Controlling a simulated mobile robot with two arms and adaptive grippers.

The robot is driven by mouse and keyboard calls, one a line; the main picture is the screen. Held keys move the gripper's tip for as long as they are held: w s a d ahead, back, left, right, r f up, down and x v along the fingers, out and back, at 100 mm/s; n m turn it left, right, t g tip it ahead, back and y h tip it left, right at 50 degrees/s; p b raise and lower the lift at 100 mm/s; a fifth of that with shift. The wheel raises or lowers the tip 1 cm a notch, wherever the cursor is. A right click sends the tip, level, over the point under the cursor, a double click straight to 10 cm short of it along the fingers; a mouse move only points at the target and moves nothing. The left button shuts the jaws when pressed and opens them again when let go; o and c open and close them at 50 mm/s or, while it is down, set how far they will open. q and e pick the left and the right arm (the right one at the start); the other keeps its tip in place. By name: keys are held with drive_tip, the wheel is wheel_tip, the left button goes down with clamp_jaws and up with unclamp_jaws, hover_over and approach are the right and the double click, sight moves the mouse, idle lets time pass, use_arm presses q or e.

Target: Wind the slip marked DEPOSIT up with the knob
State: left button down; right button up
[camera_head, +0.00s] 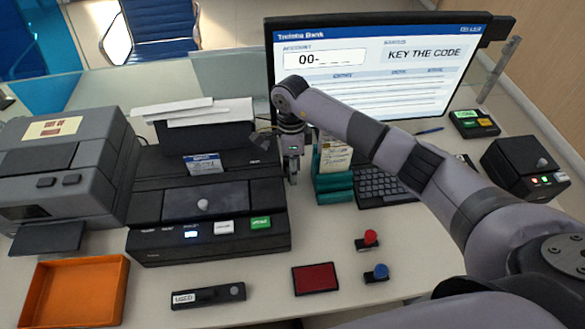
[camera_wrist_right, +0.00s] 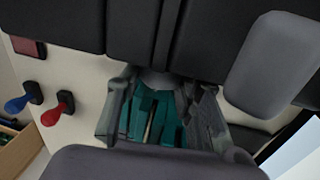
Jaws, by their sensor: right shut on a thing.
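A slip with a blue header (camera_head: 203,163) stands out of the black slip machine (camera_head: 150,205); its print is too small to read surely. My right gripper (camera_head: 292,178) points down at the machine's right side, between it and the teal slip rack (camera_head: 335,188). It is shut on what seems to be the knob, which the fingers mostly hide. In the right wrist view the fingers (camera_wrist_right: 163,125) stand somewhat apart, with the teal rack (camera_wrist_right: 150,118) showing between and beyond them. My left gripper is out of view.
A grey printer (camera_head: 65,165) and an orange tray (camera_head: 70,292) are at the left. A keyboard (camera_head: 385,186) and monitor (camera_head: 375,65) stand behind my right arm.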

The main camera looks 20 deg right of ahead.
drive_tip(key=c, duration=0.3)
drive_tip(key=shift+t, duration=0.3)
drive_tip(key=shift+s+f+t+b, duration=0.15)
drive_tip(key=shift+t+b, duration=0.75)
drive_tip(key=t+b, duration=0.2)
drive_tip(key=b, duration=0.1)
drive_tip(key=t+h+b, duration=0.1)
drive_tip(key=b, duration=0.2)
drive_tip(key=shift+s+f+t, duration=0.15)
drive_tip(key=shift+s+t, duration=0.15)
drive_tip(key=shift+t, duration=0.1)
drive_tip(key=shift+r+t+b, duration=0.2)
drive_tip(key=shift+t+b, duration=0.3)
drive_tip(key=shift+b, duration=0.2)
drive_tip(key=shift+r, duration=0.1)
drive_tip(key=o, duration=1.2)
drive_tip(key=shift+c, duration=0.2)
